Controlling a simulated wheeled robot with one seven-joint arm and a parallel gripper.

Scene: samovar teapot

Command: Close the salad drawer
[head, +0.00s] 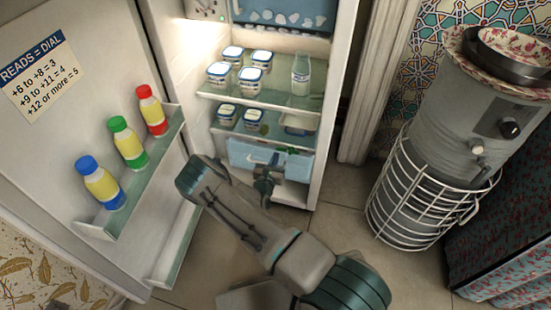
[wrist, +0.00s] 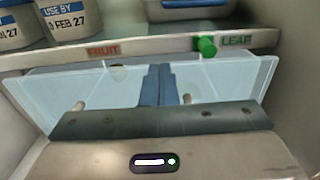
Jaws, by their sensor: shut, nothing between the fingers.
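The salad drawer (head: 240,154) is a translucent pale-blue bin low in the open fridge, under the lower shelf. In the wrist view its clear front panel (wrist: 215,84) spans most of the picture, below a strip marked FRUIT and LEAF. I cannot tell exactly how far the drawer stands out. My gripper (head: 267,174) is in front of the drawer, around its middle. In the wrist view its blue fingers (wrist: 160,72) are together and empty, pointing at the panel. Whether they touch it is unclear. My arm hides part of the drawer's lower area.
A green slider (wrist: 206,46) sits on the strip. Yoghurt pots (head: 250,78) and a glass bottle (head: 300,74) stand on the shelves above. The open fridge door (head: 60,135) with several bottles is at left. A samovar (head: 450,120) in a wire stand is at right.

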